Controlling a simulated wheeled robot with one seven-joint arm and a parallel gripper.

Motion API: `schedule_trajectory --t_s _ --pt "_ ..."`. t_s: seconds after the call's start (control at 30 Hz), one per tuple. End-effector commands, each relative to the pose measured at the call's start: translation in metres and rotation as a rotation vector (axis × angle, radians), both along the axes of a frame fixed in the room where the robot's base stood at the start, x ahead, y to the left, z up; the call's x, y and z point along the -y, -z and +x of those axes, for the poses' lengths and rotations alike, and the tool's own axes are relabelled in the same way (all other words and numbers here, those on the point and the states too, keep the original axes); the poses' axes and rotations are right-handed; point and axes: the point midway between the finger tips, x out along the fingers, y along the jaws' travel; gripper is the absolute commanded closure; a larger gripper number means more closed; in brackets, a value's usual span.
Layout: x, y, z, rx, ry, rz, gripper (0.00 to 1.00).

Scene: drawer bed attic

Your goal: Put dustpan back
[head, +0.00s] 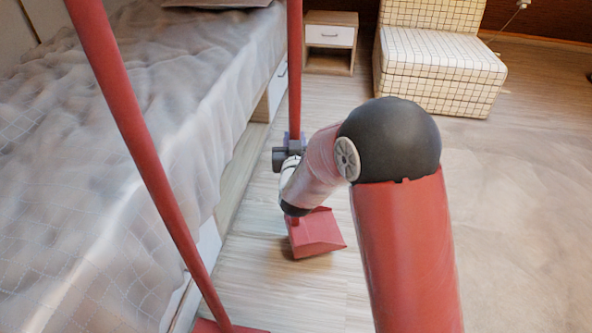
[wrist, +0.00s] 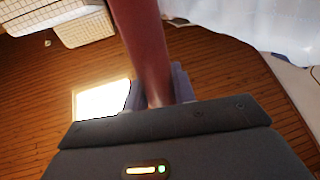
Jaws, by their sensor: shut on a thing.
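A red dustpan (head: 316,236) with a long upright handle is in the middle of the head view, beside the bed. Its pan is over the floor, with a shadow close by; I cannot tell whether it touches. My gripper (head: 293,141) is shut on the handle partway up, and my forearm hides part of the handle below. In the wrist view the red handle (wrist: 143,45) runs up from between the fingers of my gripper (wrist: 158,90).
A second red pole (head: 138,140) slants across the left, with a red base at the bottom edge. The bed (head: 110,190) fills the left. A nightstand (head: 331,36) and a checked chair (head: 440,62) stand behind. Floor on the right (head: 520,200) is clear.

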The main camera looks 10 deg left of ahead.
Motion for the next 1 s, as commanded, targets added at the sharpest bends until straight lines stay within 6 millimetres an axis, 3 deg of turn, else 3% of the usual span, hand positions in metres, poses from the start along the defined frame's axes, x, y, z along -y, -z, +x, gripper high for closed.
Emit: schedule_trajectory --t_s 0.1,0.37,0.6,1.0 --pt "0.000 0.025 0.000 0.000 -0.001 -0.001 1.00" --pt "0.000 0.043 0.001 0.003 0.000 0.000 1.00" --pt "0.000 0.078 0.000 0.001 0.001 0.000 1.00" --pt "0.000 0.084 0.000 0.004 0.000 0.002 1.00"
